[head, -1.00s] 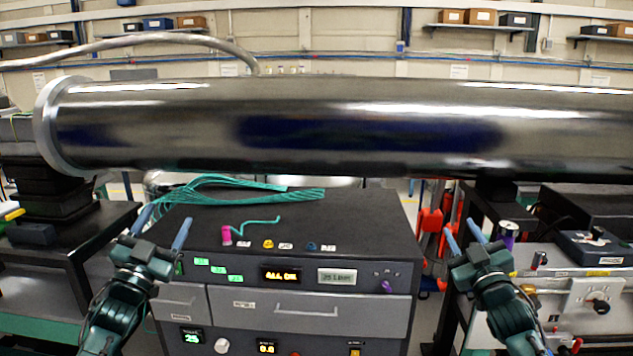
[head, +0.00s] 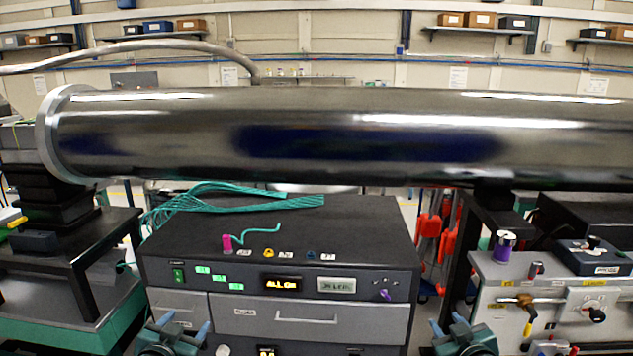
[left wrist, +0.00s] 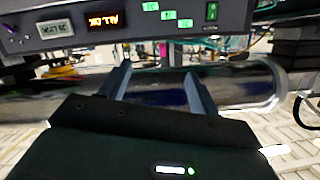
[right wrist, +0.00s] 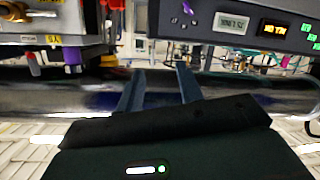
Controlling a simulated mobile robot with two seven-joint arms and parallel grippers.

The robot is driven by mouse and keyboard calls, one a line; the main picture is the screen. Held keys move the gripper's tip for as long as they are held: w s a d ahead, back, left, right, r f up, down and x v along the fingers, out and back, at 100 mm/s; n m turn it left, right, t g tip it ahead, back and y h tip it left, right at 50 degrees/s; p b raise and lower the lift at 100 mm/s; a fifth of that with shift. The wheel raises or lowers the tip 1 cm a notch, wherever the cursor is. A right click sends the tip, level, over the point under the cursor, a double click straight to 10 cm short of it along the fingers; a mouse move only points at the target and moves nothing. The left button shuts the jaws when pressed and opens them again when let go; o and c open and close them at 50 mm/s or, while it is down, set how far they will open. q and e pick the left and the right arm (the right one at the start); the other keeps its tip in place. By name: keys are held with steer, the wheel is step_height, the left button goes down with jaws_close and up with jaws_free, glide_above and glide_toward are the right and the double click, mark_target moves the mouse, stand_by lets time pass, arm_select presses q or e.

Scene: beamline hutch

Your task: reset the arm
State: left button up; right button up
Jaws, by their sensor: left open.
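My left gripper (head: 180,330) is low in the head view, in front of the drawers of the dark console (head: 350,225). Its two blue-grey fingers are apart with nothing between them, as the left wrist view (left wrist: 157,85) also shows. My right gripper (head: 461,329) is low at the right, in front of the gap between the console and the instrument bench. Its fingers are apart and empty, also in the right wrist view (right wrist: 158,85). Most of both arms is below the head view's edge.
A large steel pipe (head: 300,135) spans the view above the console. A pink cylinder (head: 227,243) and teal cables (head: 230,200) lie on the console top. The instrument bench (head: 550,290) stands right, with a purple-banded container (head: 504,245). A dark table (head: 75,265) is left.

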arm_select(q)
steer(key=s+d+f+g+h, duration=0.1)
steer(key=s+d+f, duration=0.3)
steer(key=s, duration=0.6)
steer(key=s+d+f+g+h, duration=0.1)
steer(key=s+d+f, duration=0.3)
steer(key=s, duration=0.6)
steer(key=s+d+f+g+h, duration=0.1)
steer(key=s+d+f, duration=0.3)
steer(key=s, duration=0.6)
steer(key=shift+s+d+f+n+g, duration=0.15)
steer(key=shift+d+f+n+g, duration=0.2)
steer(key=shift+d+g, duration=0.45)
arm_select(e)
steer(key=s+a+f+g+y, duration=0.1)
steer(key=s+a+f, duration=0.3)
steer(key=s, duration=0.6)
steer(key=s+a+f+g+y, duration=0.1)
steer(key=s+a+f, duration=0.3)
steer(key=s, duration=0.6)
steer(key=s+a+f+g+y, duration=0.1)
steer(key=s+a+f, duration=0.3)
steer(key=s, duration=0.6)
steer(key=shift+s+a+f+m+g, duration=0.15)
steer(key=shift+a+f+m+g, duration=0.15)
steer(key=shift+a+g, duration=0.5)
